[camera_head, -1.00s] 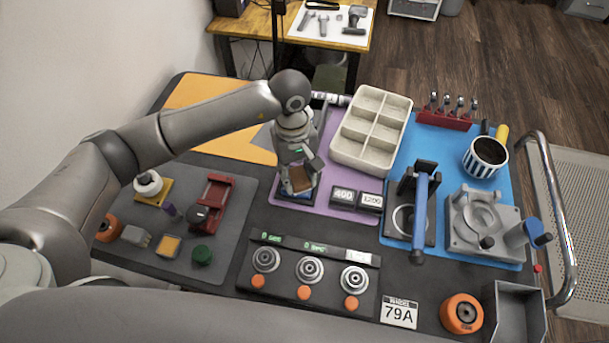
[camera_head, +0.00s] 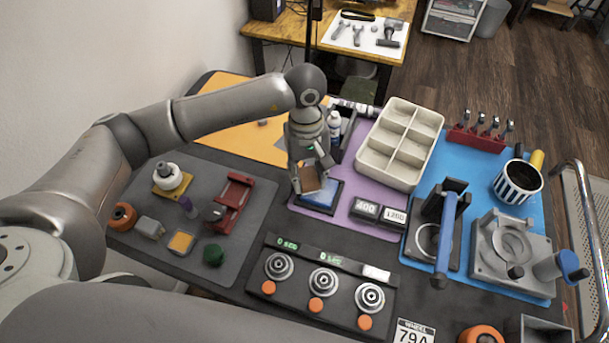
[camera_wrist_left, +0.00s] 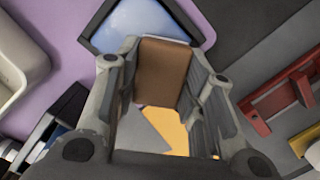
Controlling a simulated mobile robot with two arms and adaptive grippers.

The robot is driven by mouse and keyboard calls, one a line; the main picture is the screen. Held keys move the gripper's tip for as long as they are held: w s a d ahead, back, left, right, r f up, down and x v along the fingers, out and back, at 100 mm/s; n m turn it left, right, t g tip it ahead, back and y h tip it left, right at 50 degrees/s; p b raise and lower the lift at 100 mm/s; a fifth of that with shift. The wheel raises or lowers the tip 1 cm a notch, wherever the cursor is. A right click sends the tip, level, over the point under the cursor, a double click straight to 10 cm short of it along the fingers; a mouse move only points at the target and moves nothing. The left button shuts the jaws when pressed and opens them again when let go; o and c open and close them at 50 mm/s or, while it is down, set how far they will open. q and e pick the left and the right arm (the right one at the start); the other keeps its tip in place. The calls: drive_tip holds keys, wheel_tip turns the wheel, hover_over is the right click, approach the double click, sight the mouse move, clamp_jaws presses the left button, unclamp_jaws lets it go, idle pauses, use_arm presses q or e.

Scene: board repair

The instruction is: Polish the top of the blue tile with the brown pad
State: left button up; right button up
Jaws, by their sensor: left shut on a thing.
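My left gripper (camera_head: 308,180) is shut on the brown pad (camera_head: 311,177). In the left wrist view the brown pad (camera_wrist_left: 163,72) sits between the two fingers of the left gripper (camera_wrist_left: 165,85). The blue tile (camera_head: 322,197) lies in a dark frame on the purple mat, just below and to the right of the pad. In the left wrist view the tile (camera_wrist_left: 132,24) shows a pale blue, glossy face, partly covered by the pad and a finger. I cannot tell whether the pad touches the tile. My right gripper is not in view.
The 400 and 1200 blocks (camera_head: 378,211) stand right of the tile. A cream divided tray (camera_head: 398,175) is behind them. A white bottle (camera_head: 334,128) stands close to my left wrist. A panel with several dials (camera_head: 322,282) lies in front.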

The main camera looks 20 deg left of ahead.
sight(334, 192)
use_arm(q)
drive_tip(key=shift+d+f+b, duration=0.1)
drive_tip(key=shift+d+b, duration=0.25)
drive_tip(key=shift+d, duration=0.5)
drive_tip(key=shift+s+d, duration=0.1)
drive_tip(key=shift+d, duration=0.55)
drive_tip(key=shift+d+f+b, duration=0.15)
drive_tip(key=shift+d+b, duration=0.8)
drive_tip(key=shift+d, duration=0.55)
drive_tip(key=shift+s+d+b, duration=0.1)
drive_tip(key=shift+d+b, duration=0.25)
drive_tip(key=shift+a+b, duration=0.1)
drive_tip(key=shift+b, duration=0.25)
drive_tip(key=shift+a+b, duration=0.75)
drive_tip(key=shift+a, duration=1.25)
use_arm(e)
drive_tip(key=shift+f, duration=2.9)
use_arm(q)
drive_tip(key=shift+a+b, duration=0.35)
drive_tip(key=shift+a, duration=0.25)
drive_tip(key=shift+a+b, duration=0.4)
drive_tip(key=shift+a, duration=0.6)
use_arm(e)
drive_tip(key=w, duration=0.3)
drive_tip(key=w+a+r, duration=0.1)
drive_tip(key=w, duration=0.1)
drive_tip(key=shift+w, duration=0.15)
